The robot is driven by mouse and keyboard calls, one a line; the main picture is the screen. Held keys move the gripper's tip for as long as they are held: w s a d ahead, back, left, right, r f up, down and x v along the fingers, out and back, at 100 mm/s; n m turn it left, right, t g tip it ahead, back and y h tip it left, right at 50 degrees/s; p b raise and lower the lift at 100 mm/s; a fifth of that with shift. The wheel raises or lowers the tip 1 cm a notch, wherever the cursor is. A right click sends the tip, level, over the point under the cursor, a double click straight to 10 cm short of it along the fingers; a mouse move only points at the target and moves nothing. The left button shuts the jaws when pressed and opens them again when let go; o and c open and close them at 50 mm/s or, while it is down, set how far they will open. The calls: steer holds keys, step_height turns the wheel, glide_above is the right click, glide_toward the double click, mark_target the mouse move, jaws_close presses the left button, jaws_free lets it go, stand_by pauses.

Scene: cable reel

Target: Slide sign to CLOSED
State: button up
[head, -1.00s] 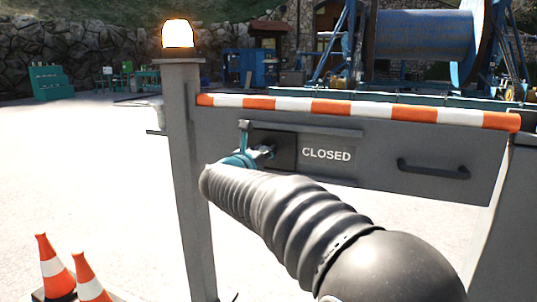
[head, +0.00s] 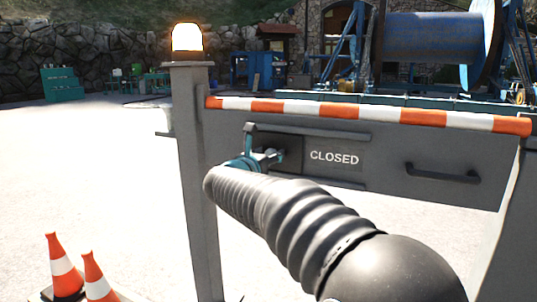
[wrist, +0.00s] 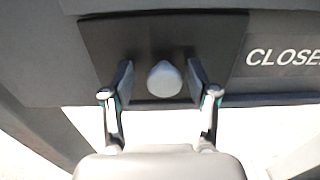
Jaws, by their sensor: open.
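The sign (head: 334,158) is a grey strip with white CLOSED lettering on the barrier's front face. A dark sliding plate (head: 297,148) covers its left part, and the word CLOSED is uncovered to the plate's right. In the wrist view, the plate (wrist: 224,45) carries a rounded grey knob (wrist: 164,78). My gripper (head: 268,157) is at the plate. In the wrist view, my gripper (wrist: 160,82) is open, with one finger on each side of the knob and a visible gap on both sides. In the head view my arm and gripper hide the knob.
The grey barrier (head: 390,168) has an orange-and-white top strip (head: 300,108) and a dark handle (head: 442,173) at right. A post (head: 195,190) with a lit lamp (head: 187,38) stands at left. Traffic cones (head: 64,265) stand at lower left. Open pale ground lies beyond.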

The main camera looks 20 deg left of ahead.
steer(key=s, duration=1.1)
steer(key=shift+s+a, duration=0.3)
steer(key=shift+a, duration=0.05)
